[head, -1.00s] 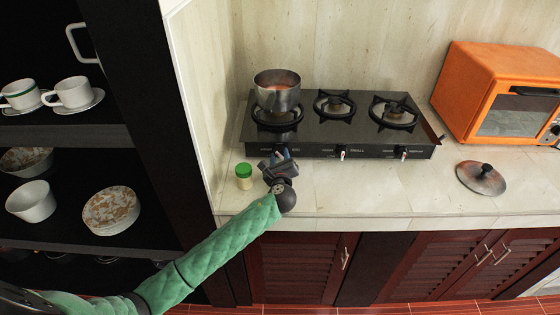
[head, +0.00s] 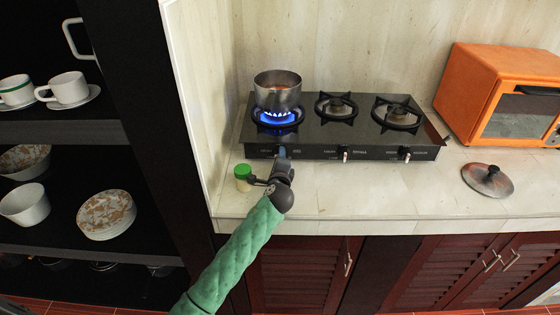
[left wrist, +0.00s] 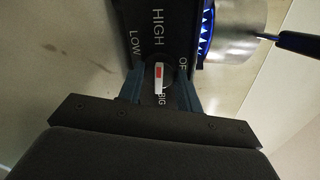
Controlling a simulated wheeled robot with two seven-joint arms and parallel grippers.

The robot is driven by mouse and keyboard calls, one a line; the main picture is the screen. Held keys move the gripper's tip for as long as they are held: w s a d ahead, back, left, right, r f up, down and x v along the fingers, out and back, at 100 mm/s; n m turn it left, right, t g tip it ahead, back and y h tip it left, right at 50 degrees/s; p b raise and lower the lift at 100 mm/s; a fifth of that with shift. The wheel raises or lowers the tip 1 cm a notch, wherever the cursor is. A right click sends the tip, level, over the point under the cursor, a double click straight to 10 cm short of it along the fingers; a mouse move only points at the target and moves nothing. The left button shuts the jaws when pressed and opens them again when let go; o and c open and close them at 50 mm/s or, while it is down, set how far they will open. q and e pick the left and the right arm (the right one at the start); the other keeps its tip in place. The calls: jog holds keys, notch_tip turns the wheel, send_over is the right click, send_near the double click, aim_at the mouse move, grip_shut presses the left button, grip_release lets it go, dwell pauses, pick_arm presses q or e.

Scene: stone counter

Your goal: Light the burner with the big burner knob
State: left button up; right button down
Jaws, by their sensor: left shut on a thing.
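The three-burner black stove (head: 335,152) stands on the counter. A blue flame (head: 277,117) burns under the metal pot (head: 277,92) on its left burner; the flame also shows in the left wrist view (left wrist: 205,32). My left gripper (head: 282,158) is at the stove's front face below that burner. In the left wrist view my left gripper (left wrist: 160,88) is shut around the big burner knob (left wrist: 158,74), one finger on each side. The knob's white, red-marked pointer lies roughly in line with the HIGH and BIG labels. In the head view the gripper hides the knob. My right gripper is not in view.
A green-capped jar (head: 242,176) stands close left of my gripper. Two other knobs (head: 345,155) (head: 404,154) are on the stove front. A lid (head: 487,180) and an orange oven (head: 495,90) are at the right. The counter front is mostly clear.

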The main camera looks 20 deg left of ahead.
pick_arm(q)
jog(key=shift+n, duration=0.4)
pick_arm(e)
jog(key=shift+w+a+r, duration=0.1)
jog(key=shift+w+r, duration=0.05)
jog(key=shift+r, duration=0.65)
pick_arm(q)
jog(key=o, duration=1)
